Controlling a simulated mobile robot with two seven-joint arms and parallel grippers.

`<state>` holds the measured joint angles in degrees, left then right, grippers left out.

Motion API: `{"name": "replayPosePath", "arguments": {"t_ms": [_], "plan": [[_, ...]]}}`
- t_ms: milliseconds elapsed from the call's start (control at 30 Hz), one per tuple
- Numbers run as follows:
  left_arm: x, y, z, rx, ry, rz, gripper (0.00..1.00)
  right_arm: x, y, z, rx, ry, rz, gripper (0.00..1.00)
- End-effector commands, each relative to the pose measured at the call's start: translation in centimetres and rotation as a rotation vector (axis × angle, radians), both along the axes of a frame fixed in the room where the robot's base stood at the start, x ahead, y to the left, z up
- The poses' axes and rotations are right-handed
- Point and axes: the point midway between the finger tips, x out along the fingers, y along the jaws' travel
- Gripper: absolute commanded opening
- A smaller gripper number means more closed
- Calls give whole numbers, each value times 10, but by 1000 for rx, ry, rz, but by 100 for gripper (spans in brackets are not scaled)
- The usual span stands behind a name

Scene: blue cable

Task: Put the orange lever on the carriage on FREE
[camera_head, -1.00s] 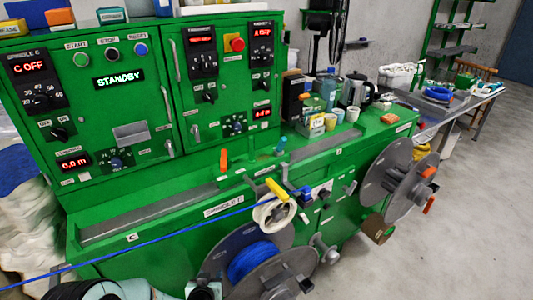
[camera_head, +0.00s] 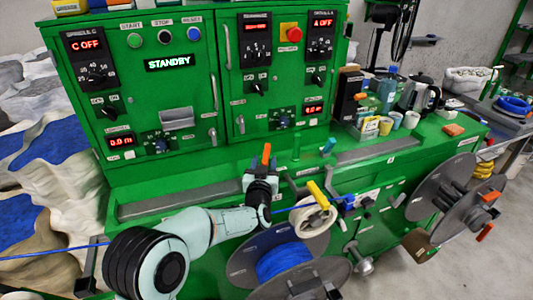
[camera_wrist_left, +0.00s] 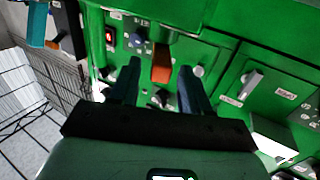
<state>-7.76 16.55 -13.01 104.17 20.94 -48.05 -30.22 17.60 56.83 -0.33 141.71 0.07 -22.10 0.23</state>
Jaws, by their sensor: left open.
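The orange lever (camera_head: 266,153) stands upright on the carriage on the green machine's ledge. My left gripper (camera_head: 263,172) is open right at it, overlapping the lever's lower part in the head view. In the left wrist view, the orange lever (camera_wrist_left: 161,62) shows between the two spread fingers (camera_wrist_left: 160,82), with gaps on both sides; I cannot tell how deep it sits between them. The FREE marking is too small to read. My right gripper is not in view.
A blue cable (camera_head: 50,249) runs behind my left arm towards the white pulley (camera_head: 313,219). A yellow lever (camera_head: 319,194) and a grey reel (camera_head: 245,268) with blue cable are to the right. Cups (camera_head: 396,120) and bottles stand on the right counter. The panel reads STANDBY (camera_head: 169,62).

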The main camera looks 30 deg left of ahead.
Motion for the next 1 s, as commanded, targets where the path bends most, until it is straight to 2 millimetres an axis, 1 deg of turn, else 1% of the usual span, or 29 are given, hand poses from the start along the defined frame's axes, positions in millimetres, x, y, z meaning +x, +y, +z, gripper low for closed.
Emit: {"name": "replayPosePath", "arguments": {"t_ms": [33,100,233,400,633,667,700,767,800,1000], "plan": [[10,4,1,1,0,1,47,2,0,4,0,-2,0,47],[19,9,1,3,1,1,47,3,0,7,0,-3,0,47],[32,13,1,1,0,0,47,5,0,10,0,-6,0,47],[38,16,0,0,1,-1,47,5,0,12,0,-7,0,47],[38,16,-1,0,1,-1,47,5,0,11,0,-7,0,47],[38,16,-1,0,1,-1,37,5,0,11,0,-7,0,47],[38,16,-1,0,1,-1,24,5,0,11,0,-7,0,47],[38,16,-1,0,1,-1,4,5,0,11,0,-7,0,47],[38,16,0,0,1,-1,0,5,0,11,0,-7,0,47],[39,15,0,-1,0,10,0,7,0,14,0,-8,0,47]]}}
